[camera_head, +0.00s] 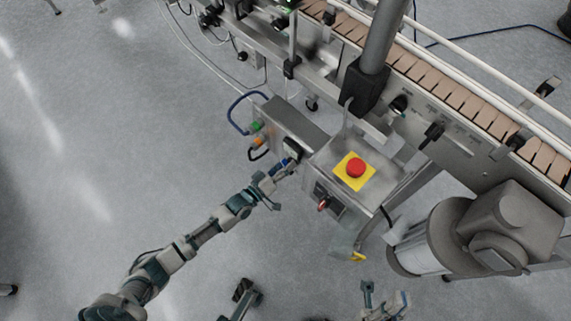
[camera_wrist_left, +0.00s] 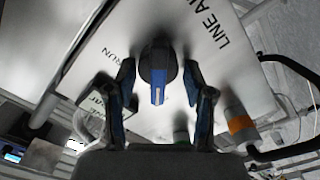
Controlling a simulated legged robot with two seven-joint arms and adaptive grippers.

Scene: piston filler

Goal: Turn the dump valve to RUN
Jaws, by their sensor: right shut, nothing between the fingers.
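The dump valve knob (camera_wrist_left: 158,68) is black with a blue pointer stripe, in the upper middle of the left wrist view. In the head view my left gripper (camera_head: 283,170) is at the front of the grey control box (camera_head: 290,125) and partly covers the knob. My right gripper (camera_head: 384,301) is shut and empty at the bottom edge.
A red emergency button (camera_head: 355,168) on a yellow plate sits right of my left gripper. Green and orange fittings with a blue hose (camera_head: 235,112) stand beside the box. The conveyor (camera_head: 450,85) runs behind. Open floor lies to the left.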

